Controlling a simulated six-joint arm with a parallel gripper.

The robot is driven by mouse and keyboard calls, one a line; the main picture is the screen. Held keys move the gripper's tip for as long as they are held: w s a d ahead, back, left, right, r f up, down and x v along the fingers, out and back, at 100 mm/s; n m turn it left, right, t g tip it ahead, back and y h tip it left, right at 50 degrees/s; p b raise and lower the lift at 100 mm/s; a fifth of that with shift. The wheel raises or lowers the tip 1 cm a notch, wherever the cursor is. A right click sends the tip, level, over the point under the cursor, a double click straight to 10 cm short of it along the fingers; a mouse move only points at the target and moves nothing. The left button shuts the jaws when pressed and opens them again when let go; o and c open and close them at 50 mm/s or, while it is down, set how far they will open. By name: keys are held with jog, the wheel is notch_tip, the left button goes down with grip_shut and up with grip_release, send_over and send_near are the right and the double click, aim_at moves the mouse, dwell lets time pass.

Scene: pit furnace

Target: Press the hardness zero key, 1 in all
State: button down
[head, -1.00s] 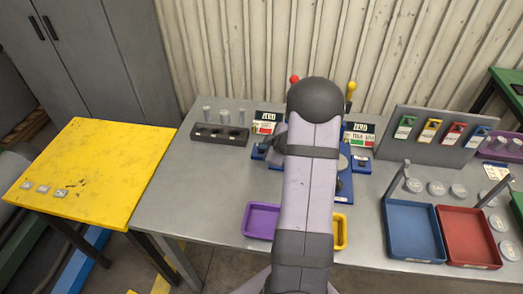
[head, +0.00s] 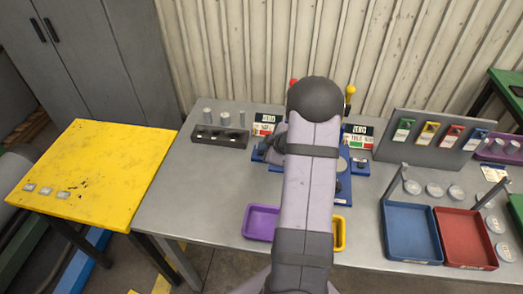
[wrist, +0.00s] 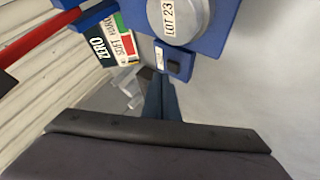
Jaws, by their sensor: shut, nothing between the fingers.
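The hardness tester is blue, with a red-knobbed lever (head: 292,83) and a sign (head: 267,123) on the bench's back edge. In the wrist view its sign (wrist: 111,38) reads ZERO, SOFT and a partly cut-off word. A small blue key block (wrist: 174,61) with a dark key and a white label stands beside the round LOT 23 piece (wrist: 180,18). My gripper's fingers (wrist: 161,97) are shut and empty, their tips just below the key block in the picture; I cannot tell whether they touch it.
A second blue tester with a yellow knob (head: 350,90) and its own ZERO sign (head: 358,135) stands right of the first. A dark rack (head: 220,135) stands to the left. Purple (head: 262,222), blue (head: 411,232) and red (head: 465,237) trays lie toward the front.

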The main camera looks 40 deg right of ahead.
aim_at(263, 154)
dwell(0.3)
notch_tip(263, 154, up, 5)
jog(key=p, duration=0.5)
jog(key=shift+r, duration=0.1)
dwell(0.7)
